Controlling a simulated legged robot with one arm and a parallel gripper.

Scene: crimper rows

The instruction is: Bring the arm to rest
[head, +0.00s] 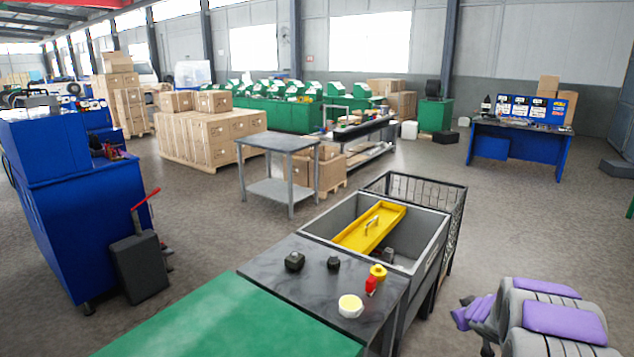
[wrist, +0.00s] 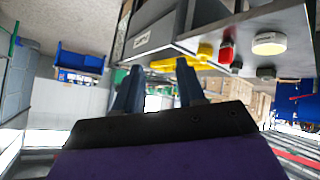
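My arm (head: 550,318), grey with purple covers, is folded at the lower right of the head view, to the right of the dark-topped table. My gripper (wrist: 158,84) shows in the wrist view with its two dark blue-grey fingers apart and nothing between them. It is clear of the table and bin. The gripper's fingertips cannot be made out in the head view.
The dark table (head: 298,270) carries a yellow-white round item (head: 350,306), a red item (head: 371,286) and small dark items. A grey bin (head: 428,254) with a yellow tray (head: 352,237) adjoins it. Open floor (head: 530,228) lies beyond my arm.

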